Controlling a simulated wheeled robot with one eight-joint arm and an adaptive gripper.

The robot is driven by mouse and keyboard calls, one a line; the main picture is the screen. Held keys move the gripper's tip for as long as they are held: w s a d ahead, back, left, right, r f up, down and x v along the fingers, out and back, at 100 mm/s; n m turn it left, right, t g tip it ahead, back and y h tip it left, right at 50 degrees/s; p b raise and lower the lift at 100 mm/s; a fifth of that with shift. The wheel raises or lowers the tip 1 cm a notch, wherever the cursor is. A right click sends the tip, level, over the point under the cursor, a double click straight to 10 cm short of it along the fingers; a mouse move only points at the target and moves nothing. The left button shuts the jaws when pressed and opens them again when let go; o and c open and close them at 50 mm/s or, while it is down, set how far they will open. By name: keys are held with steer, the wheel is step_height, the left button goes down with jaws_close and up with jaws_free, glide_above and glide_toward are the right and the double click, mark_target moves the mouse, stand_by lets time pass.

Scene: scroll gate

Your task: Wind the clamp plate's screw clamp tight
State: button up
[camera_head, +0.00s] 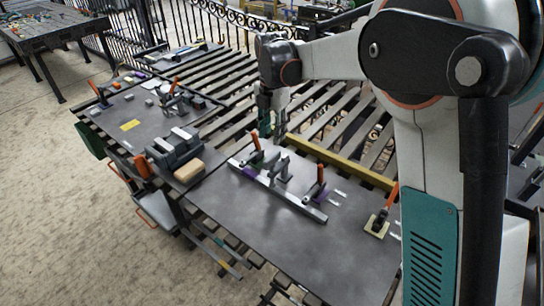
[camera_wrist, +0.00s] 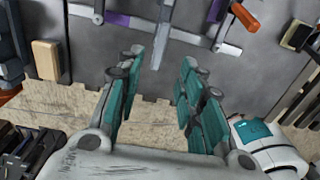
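In the head view, a long pale bar (camera_head: 296,201) lies across the grey plate (camera_head: 345,245). Between two orange-handled clamps, a dark grey upright clamp (camera_head: 281,170) stands at the bar's middle; I take it for the screw clamp, but its screw is too small to make out. In the wrist view, a grey rod-like part (camera_wrist: 161,34) shows at the bar (camera_wrist: 185,36), beyond the fingers. My gripper (camera_head: 272,122) hangs above the plate's far edge, behind the bar. In the wrist view, its teal fingers (camera_wrist: 158,62) are spread apart with nothing between them.
The orange-handled clamps (camera_head: 257,150) and (camera_head: 317,183) flank the upright. Another orange-handled clamp (camera_head: 381,218) stands at the right. A dark grey device (camera_head: 174,149) and a tan block (camera_head: 188,170) sit at the left. The plate's front part is clear.

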mark_target(272, 156)
step_height(272, 156, down, 10)
steer(key=shift+f+b, duration=0.25)
steer(key=shift+b, duration=0.65)
steer(key=shift+c, duration=0.6)
jaws_close()
